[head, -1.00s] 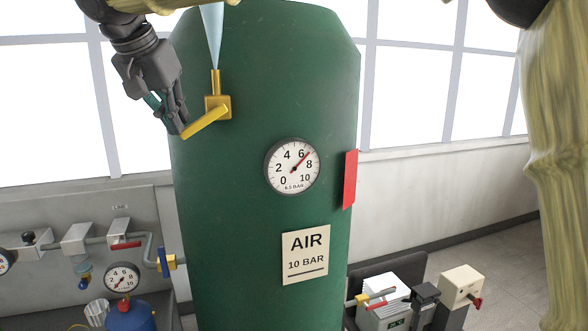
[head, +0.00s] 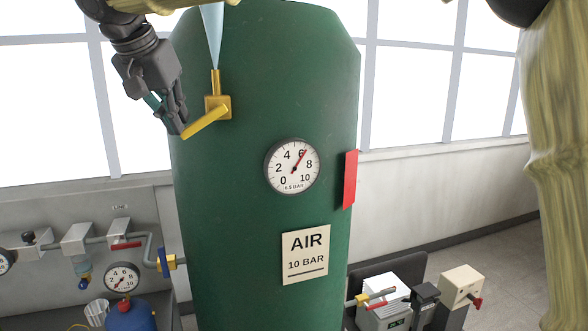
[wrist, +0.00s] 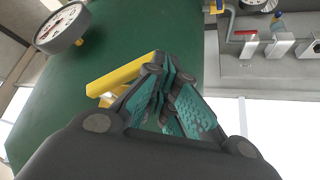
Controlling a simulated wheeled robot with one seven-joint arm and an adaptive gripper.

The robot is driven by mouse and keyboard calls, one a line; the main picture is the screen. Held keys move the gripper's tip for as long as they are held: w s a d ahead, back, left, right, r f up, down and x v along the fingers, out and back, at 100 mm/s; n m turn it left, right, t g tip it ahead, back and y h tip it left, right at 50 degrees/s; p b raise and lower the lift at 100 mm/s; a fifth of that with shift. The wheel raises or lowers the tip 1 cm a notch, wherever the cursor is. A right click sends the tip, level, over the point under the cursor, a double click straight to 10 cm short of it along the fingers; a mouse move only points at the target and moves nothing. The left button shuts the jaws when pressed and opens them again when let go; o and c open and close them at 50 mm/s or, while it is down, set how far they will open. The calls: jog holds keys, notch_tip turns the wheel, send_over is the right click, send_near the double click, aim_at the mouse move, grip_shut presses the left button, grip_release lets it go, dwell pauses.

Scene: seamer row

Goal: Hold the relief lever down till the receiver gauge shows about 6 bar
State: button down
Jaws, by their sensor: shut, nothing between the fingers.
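The yellow relief lever (head: 206,121) slopes down to the left from its yellow valve (head: 218,104) on the green air receiver (head: 240,220). My gripper (head: 183,130) is shut and empty, its fingertips at the lever's outer end, seemingly pressing from above. In the wrist view the lever (wrist: 118,77) runs beside the shut fingertips (wrist: 160,65); exact contact is partly hidden. A pale blue jet (head: 212,35) rises from the valve. The white receiver gauge (head: 292,166) has its red needle just past 6; its small readout looks like 6.5 bar.
A red plate (head: 350,180) sticks out from the receiver's right side. An "AIR 10 BAR" sign (head: 306,255) is below the gauge. Pipework with a red-handled valve (head: 126,245) and another gauge (head: 122,278) is at left. Boxed equipment (head: 390,300) stands low at right.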

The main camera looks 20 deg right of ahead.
notch_tip(320, 180, up, 10)
jog(key=p, duration=0.4)
dwell(0.5)
